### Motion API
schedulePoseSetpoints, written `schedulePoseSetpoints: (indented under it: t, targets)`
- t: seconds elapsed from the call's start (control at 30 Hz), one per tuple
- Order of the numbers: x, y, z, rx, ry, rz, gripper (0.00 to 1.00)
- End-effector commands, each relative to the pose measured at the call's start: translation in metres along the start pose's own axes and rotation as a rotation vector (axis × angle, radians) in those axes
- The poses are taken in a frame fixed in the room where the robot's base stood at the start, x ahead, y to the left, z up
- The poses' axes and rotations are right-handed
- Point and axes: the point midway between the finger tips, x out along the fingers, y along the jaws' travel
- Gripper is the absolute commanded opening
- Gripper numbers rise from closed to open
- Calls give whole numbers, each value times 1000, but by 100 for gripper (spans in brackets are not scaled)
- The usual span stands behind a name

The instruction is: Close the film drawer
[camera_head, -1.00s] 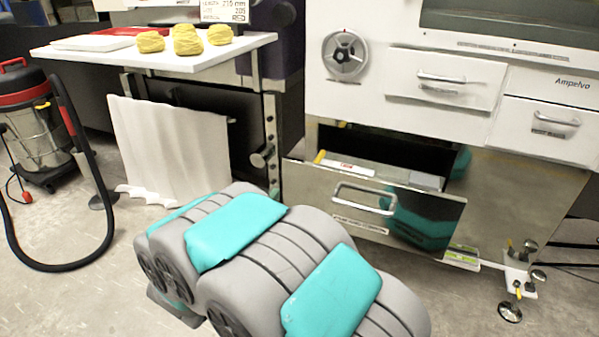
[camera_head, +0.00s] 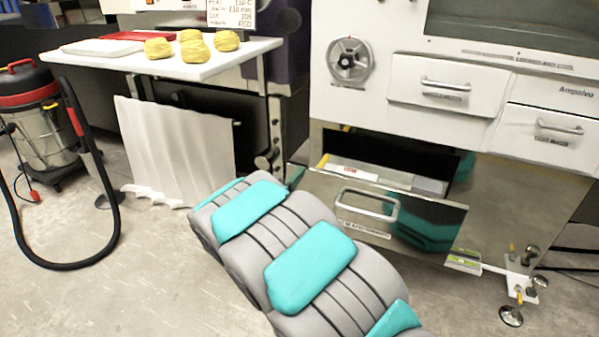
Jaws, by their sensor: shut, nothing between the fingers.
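The film drawer (camera_head: 442,222) is the low, mirror-metal drawer of the white machine. It stands open, pulled out toward me, with its inside showing. Its bar handle (camera_head: 367,204) is on the front face. White and grey packs (camera_head: 372,172) lie inside. My arm, grey with teal pads, reaches from the bottom of the picture up to the left of the drawer front. Its far end passes out of sight behind its own links, so my gripper is hidden. I cannot tell whether the arm touches the drawer.
Two upper drawers, one (camera_head: 443,90) left and one (camera_head: 548,133) right, look shut. A white table (camera_head: 120,63) with yellow dough-like balls (camera_head: 193,45) stands left, a white cloth (camera_head: 180,150) below it. A vacuum cleaner (camera_head: 45,130) and hose are far left. Front floor is clear.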

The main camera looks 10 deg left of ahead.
Motion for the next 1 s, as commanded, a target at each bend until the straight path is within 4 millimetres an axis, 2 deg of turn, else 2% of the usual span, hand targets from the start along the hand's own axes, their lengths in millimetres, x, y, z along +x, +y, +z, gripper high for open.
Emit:
schedulePoseSetpoints:
  t: [0.13,0.67,0.87,1.0]
  targets:
    - [8,1,0,-1,0,1,0]
    - [13,2,0,1,0,2,0]
    - [36,4,0,5,1,1,0]
    - [67,6,-2,4,4,3,0]
